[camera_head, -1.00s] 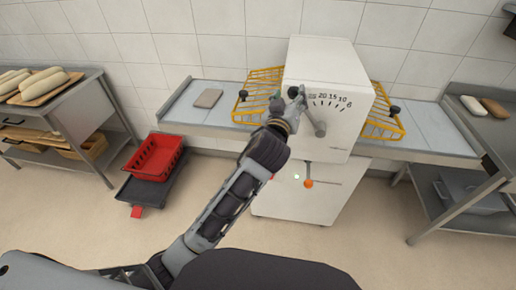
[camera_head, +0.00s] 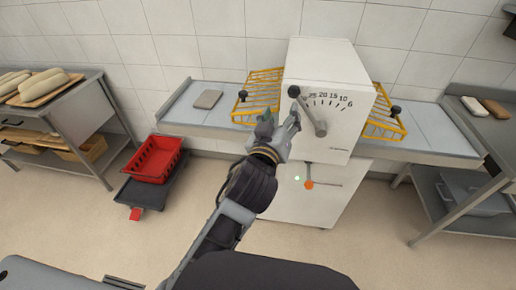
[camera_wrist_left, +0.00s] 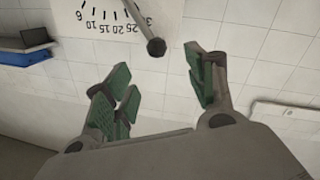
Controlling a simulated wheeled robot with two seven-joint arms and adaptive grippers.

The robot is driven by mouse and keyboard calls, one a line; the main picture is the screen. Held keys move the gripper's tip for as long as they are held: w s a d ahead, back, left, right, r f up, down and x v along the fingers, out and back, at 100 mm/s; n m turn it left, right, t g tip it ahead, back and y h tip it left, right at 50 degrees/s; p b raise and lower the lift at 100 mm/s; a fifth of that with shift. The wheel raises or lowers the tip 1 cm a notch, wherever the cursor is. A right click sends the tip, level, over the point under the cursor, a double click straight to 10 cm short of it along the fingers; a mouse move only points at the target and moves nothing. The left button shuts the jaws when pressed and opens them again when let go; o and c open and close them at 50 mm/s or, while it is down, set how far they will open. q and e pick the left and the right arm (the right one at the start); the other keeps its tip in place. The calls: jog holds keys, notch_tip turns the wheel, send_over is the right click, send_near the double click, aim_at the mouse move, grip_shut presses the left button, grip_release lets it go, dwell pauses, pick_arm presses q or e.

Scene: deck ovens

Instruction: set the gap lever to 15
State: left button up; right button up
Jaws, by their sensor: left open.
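The gap lever (camera_head: 309,112) is on the front of the white machine (camera_head: 326,78). Its dark round knob (camera_head: 294,91) points up and left, at the high end of the printed scale (camera_head: 328,100), near or past 25 and away from 15. The knob also shows in the left wrist view (camera_wrist_left: 156,46), where the scale appears upside down. My left gripper (camera_head: 281,118) is open and empty, below and left of the knob. In the wrist view its green-padded fingers (camera_wrist_left: 160,88) are spread, with the knob beyond them, apart from both. My right gripper is not in view.
Yellow wire racks (camera_head: 259,95) stick out on both sides of the machine. A lower lever with an orange knob (camera_head: 309,185) is beneath. The floor in front is clear.

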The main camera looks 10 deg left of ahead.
pick_arm(q)
jog(key=a+f+g+y, duration=0.1)
jog(key=a+f+g, duration=0.2)
jog(key=a+f, duration=0.3)
jog(key=shift+s+f+m+g+y, duration=0.2)
jog(key=shift+f+m+g+y, duration=0.15)
jog(key=shift+f, duration=2.25)
